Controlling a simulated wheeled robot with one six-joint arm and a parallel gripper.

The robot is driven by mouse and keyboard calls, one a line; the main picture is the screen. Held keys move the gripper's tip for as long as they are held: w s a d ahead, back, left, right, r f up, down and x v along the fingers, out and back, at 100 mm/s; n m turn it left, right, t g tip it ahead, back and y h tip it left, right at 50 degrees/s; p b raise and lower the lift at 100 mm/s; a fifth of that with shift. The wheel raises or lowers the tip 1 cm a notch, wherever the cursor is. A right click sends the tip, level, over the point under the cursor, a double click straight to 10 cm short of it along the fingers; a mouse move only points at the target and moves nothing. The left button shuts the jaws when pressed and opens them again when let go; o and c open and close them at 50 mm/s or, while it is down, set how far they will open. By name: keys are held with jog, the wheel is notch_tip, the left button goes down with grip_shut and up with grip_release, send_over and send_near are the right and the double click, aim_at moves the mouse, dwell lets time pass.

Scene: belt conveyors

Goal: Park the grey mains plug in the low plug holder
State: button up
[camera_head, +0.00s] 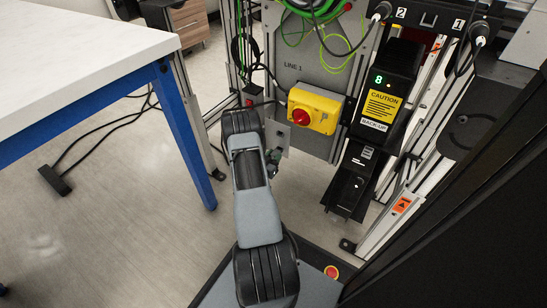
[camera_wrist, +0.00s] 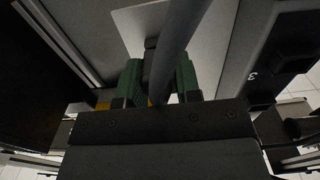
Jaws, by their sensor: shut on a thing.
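My gripper (camera_wrist: 158,82) has green fingers, which are shut around a dark plug body with a thick grey cable (camera_wrist: 178,45) rising from it in the wrist view. The plug's pins are hidden. In the head view my arm covers most of the gripper; only a little green shows beside a small light plate (camera_head: 279,136) low on the rack. In the wrist view a pale panel (camera_wrist: 140,25) lies behind the fingers. A dark box marked 3 (camera_wrist: 262,65) stands to their right, apart from them. I cannot tell for sure which part is the low plug holder.
A yellow box with a red knob (camera_head: 315,108) is just right of my arm. A black caution unit (camera_head: 384,90) and a lower black box (camera_head: 352,180) stand farther right. Plugs hang at marks 2 and 1 above.

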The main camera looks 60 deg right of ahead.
jog(key=shift+d, duration=0.2)
jog(key=o, duration=1.1)
jog(key=shift+a, duration=0.1)
jog(key=shift+a+p, duration=2.25)
jog(key=shift+a, duration=4.6)
